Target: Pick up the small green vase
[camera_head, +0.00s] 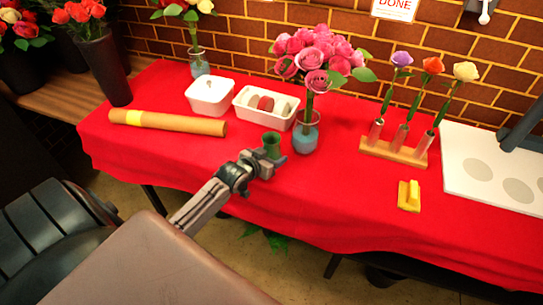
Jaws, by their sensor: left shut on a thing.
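The small green vase (272,144) is upright near the front edge of the red-covered table, just left of the glass vase with pink roses. My left gripper (264,158) reaches in from the lower left and is shut on the green vase. The gripper covers the vase's lower part, so I cannot tell whether its base touches the cloth. My right gripper is not in view.
The glass vase (306,137) with pink roses stands close on the right. A white divided tray (252,117) is behind. A brown paper roll (167,123) lies left. A wooden tube rack (393,150) and yellow object (409,196) are right.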

